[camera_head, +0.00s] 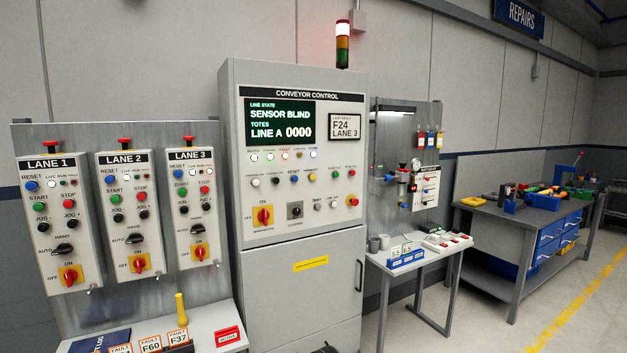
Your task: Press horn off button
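The grey conveyor control cabinet (290,262) stands in the middle of the view, with a screen (281,122) reading SENSOR BLIND. Below its lamps is a row of buttons: white (255,183), black (275,181), blue (294,179), yellow (312,177), green (336,174) and red (352,172). Lower are a red-and-yellow rotary switch (264,216), a black selector (295,210) and two small pale buttons (317,207). The small labels are too blurred to tell which button is horn off. My gripper is not in view.
Lane 1 (50,222), Lane 2 (124,215) and Lane 3 (193,210) boxes hang on the left. A shelf with fault cards (150,344) is below them. A small table (415,255) and a workbench (500,222) stand right. The floor at far right is clear.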

